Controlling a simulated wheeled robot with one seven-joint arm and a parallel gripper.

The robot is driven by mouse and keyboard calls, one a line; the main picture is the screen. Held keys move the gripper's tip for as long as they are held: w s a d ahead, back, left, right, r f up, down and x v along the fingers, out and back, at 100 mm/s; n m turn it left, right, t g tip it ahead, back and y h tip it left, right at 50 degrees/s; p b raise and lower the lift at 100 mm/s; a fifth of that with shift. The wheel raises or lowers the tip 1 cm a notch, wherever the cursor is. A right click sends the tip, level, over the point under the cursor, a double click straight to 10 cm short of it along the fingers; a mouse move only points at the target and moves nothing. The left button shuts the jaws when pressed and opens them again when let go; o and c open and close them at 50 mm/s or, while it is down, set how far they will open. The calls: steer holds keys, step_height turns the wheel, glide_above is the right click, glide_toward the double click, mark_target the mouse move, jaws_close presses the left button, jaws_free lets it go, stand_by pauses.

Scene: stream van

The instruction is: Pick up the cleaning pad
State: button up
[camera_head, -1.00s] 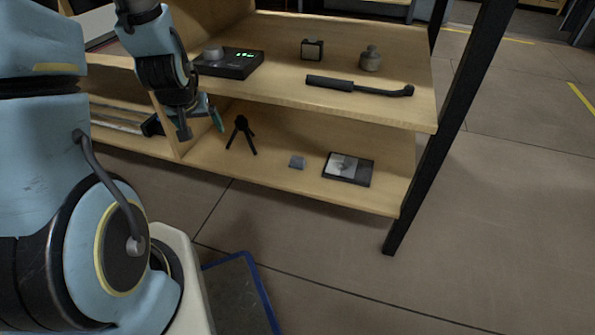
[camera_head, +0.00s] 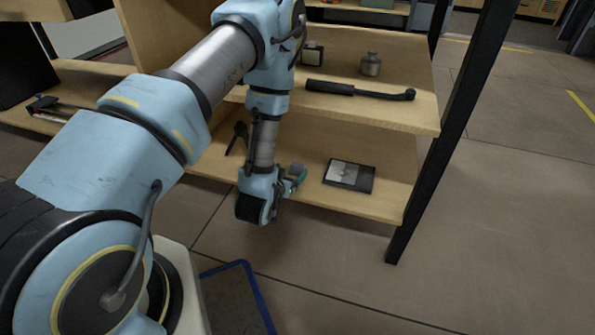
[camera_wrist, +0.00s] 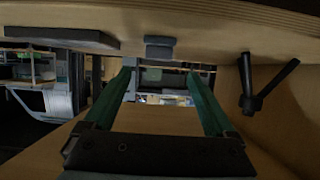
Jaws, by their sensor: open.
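The cleaning pad appears to be the small grey-blue block (camera_head: 297,169) on the lower shelf. It is partly hidden by my gripper in the head view. In the wrist view, where the shelf lies along the top edge, the pad (camera_wrist: 160,48) shows as a dark block just beyond the fingertips, centred between them. My gripper (camera_wrist: 159,75) is open and empty, its two teal fingers spread apart. In the head view my gripper (camera_head: 295,182) is low at the front of the lower shelf, close to the pad; contact cannot be told.
A dark flat case (camera_head: 362,184) lies right of the pad. A small black tripod (camera_wrist: 262,88) stands on the other side, partly behind my arm in the head view. The upper shelf (camera_head: 420,118) overhangs, holding a black-handled tool (camera_head: 360,91). A black post (camera_head: 450,150) stands right.

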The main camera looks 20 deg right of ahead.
mark_target(296, 168)
steer(key=x, duration=0.3)
steer(key=shift+f+b, duration=0.1)
steer(key=shift+b, duration=0.2)
steer(key=w+d+f+b, duration=0.2)
steer(key=shift+w+d+f, duration=0.15)
steer(key=shift+d+f, duration=0.1)
steer(key=shift+w+d+f+b, duration=0.1)
steer(key=shift+w+d+b, duration=0.2)
steer(key=shift+w+d, duration=0.05)
steer(key=c, duration=1.3)
